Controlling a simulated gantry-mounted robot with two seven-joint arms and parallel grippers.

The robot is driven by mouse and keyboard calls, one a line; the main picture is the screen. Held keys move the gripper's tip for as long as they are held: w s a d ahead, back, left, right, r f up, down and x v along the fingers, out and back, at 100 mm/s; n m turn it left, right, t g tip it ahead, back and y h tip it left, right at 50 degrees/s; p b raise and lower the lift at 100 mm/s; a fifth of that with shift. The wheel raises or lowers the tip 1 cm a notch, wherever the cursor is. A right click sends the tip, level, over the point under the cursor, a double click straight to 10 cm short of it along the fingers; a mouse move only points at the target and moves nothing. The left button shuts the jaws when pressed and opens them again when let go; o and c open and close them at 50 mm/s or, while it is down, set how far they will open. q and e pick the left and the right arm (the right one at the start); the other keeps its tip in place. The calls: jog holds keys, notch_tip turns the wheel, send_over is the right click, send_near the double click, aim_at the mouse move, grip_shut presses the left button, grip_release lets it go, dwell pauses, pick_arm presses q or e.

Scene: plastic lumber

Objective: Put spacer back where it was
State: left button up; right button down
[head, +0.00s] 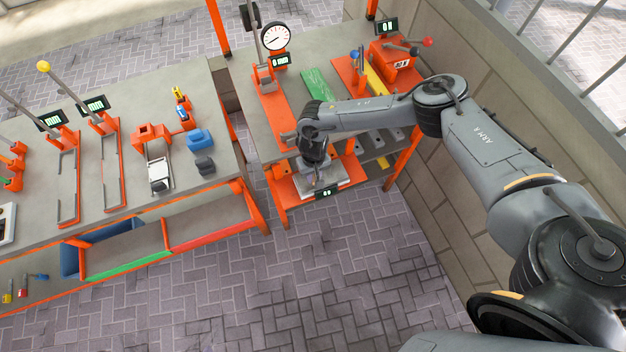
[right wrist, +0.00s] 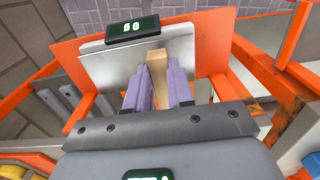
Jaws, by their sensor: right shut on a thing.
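My right gripper (head: 318,184) is over a pale grey plate (head: 340,181) at the front of the far bench's lower level. In the right wrist view, my right gripper (right wrist: 158,92) is shut on a tan block (right wrist: 157,66), which looks like the spacer. The block sits between the two purple-grey fingers and points toward the plate (right wrist: 105,70). I cannot tell whether it touches the plate. In the head view the block is too small and covered to make out. My left gripper is not in view.
A small digital display (head: 326,192) is at the plate's front edge. Orange posts (head: 403,158) and a shelf with grey pieces (head: 372,142) stand close on the right. The bench top above holds a dial gauge (head: 275,37) and a green piece (head: 317,84). The paved floor in front is clear.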

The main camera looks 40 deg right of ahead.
aim_at(313, 180)
jog(key=shift+f+b, duration=0.3)
jog(key=shift+f, duration=1.75)
jog(key=shift+f, duration=0.15)
jog(key=c, duration=1)
grip_release()
